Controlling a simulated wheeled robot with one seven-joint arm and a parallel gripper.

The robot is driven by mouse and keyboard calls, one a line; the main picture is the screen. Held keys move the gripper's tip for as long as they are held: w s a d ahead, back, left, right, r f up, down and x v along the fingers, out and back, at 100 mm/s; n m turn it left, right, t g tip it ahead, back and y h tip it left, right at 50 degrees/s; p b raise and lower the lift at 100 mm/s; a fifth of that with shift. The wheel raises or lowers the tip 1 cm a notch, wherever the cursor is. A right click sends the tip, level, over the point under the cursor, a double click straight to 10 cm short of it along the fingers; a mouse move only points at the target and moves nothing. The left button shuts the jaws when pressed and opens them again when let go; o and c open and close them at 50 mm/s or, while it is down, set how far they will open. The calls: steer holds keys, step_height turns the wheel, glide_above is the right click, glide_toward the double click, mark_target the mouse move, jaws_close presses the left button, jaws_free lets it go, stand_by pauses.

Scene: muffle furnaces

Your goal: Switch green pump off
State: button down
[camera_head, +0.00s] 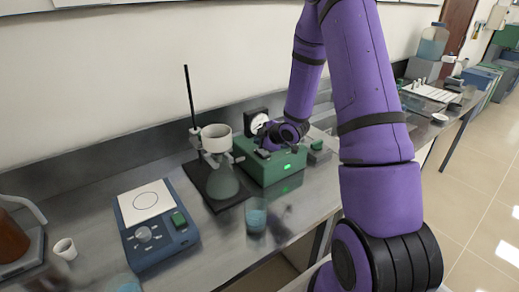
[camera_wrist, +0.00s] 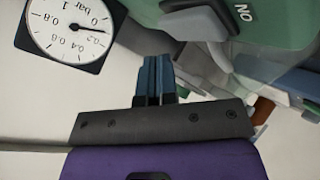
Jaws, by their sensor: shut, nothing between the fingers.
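The green pump (camera_head: 268,169) stands on the bench in the head view, with a lit green indicator (camera_head: 287,167) on its front. Its green top (camera_wrist: 280,25) fills the upper right of the wrist view. A grey and black switch (camera_wrist: 200,22) sits on it beside the upside-down word "ON". My gripper (camera_wrist: 154,75) is shut and empty, its blue fingertips together just below the switch in the picture; I cannot tell if they touch it.
A round pressure gauge (camera_wrist: 68,27) stands beside the pump. A flask (camera_head: 222,182) with a white funnel (camera_head: 216,138) is on a stand left of it. A blue beaker (camera_head: 256,216) and a blue hotplate (camera_head: 156,222) are nearby. Smaller items sit to the pump's right.

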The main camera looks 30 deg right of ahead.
mark_target(261, 151)
steer(key=shift+f, duration=0.15)
steer(key=shift+f, duration=0.3)
steer(key=shift+w+f, duration=0.1)
steer(key=shift+f, duration=0.2)
stand_by(0.8)
steer(key=shift+r, duration=0.15)
steer(key=shift+r, duration=0.6)
steer(key=shift+s+r, duration=0.25)
steer(key=shift+r, duration=1)
steer(key=shift+s+r, duration=0.2)
steer(key=shift+r, duration=1.05)
